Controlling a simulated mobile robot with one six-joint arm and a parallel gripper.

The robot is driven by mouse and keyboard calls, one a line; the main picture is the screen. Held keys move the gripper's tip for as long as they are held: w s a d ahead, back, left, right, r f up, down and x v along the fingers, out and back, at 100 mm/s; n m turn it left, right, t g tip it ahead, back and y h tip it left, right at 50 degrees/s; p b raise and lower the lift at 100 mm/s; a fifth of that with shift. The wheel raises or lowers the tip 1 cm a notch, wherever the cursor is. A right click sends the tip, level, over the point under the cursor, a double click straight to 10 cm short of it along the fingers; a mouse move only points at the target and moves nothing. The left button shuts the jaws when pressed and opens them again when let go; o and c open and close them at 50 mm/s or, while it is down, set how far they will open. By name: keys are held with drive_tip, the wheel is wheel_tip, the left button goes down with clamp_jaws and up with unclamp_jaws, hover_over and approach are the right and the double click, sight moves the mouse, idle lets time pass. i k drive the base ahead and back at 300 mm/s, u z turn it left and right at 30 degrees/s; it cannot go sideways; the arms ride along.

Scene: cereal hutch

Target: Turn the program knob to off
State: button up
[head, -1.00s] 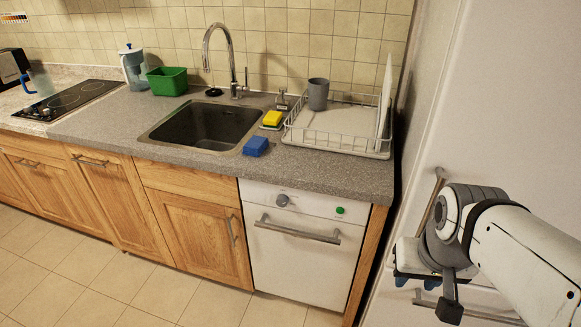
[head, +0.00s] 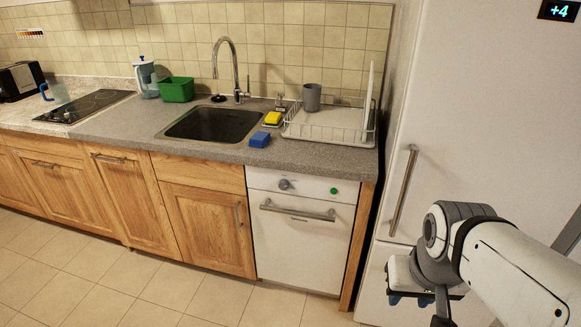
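The program knob (head: 285,184) is a small grey round knob on the white front panel of the dishwasher (head: 300,246), under the counter right of the sink. Its exact setting is too small to read. A green button (head: 334,191) sits to its right on the same panel. The dishwasher door is shut, with a metal bar handle (head: 297,210) below the knob. My gripper (head: 408,298) is at the lower right, in front of the fridge, well right of and apart from the knob. My arm partly hides it, and its finger opening does not show clearly.
The fridge (head: 470,110) with its long handle (head: 403,190) stands at the right. The counter holds a sink (head: 213,124), a blue sponge (head: 260,139), a yellow sponge (head: 273,118) and a dish rack (head: 330,127). The tiled floor before the dishwasher is clear.

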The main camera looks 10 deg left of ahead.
sight(283, 184)
drive_tip(key=z, duration=0.2)
drive_tip(key=i, duration=0.85)
drive_tip(key=u, duration=0.1)
